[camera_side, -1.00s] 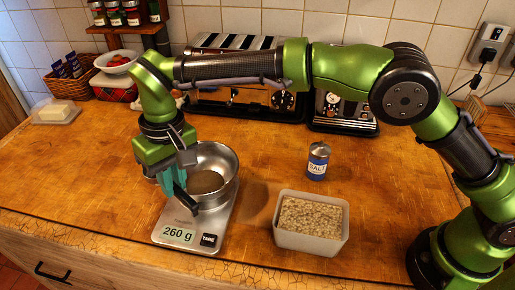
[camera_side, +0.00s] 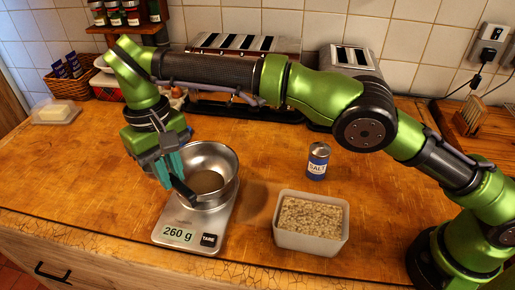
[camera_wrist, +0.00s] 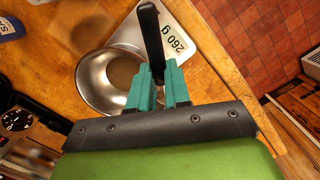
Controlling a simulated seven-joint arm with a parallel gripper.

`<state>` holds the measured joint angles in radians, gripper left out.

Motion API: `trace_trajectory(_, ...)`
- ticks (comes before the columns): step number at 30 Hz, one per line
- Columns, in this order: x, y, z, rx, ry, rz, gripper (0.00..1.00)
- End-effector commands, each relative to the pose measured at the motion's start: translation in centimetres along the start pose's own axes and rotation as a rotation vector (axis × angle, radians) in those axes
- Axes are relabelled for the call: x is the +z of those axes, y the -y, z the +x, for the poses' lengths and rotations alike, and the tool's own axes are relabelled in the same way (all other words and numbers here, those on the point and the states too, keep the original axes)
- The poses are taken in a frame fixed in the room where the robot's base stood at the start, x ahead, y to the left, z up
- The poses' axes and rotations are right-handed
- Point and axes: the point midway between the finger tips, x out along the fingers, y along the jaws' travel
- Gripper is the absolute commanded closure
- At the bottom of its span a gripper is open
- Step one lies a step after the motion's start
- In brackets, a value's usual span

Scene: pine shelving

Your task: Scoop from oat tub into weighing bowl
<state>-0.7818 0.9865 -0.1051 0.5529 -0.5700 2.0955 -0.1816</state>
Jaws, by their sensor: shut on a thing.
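The white oat tub (camera_side: 282,237), filled with pale flakes, stands at the front right of the counter in the side view. The metal weighing bowl (camera_side: 226,160) sits on a scale (camera_side: 194,238) that reads 260 g. A brownish area shows in the bowl's bottom; I cannot tell whether it is oats. My gripper (camera_side: 170,168) is at the bowl's left rim, its teal fingers shut on a black utensil (camera_side: 183,192), likely the scoop. In the wrist view the black utensil (camera_wrist: 151,38) points away from the fingers, beside the bowl (camera_wrist: 88,82). Its scooping end is not clearly seen.
A blue salt can (camera_side: 317,163) stands behind the oat tub. Toasters (camera_side: 250,42) line the back wall. A butter dish (camera_side: 55,112) and a basket (camera_side: 70,84) are at the far left. The counter between scale and tub is clear.

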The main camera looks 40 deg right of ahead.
Motion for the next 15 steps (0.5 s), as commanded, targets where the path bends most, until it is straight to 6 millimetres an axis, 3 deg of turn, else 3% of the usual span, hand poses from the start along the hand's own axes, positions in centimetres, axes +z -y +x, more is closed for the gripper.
trace_trajectory(5, 1.0, -2.2, -1.4, -0.003, 0.065, 0.014, 1.0)
trace_trajectory(15, 4.0, -5.9, -2.1, 0.007, 0.146, -0.039, 1.0)
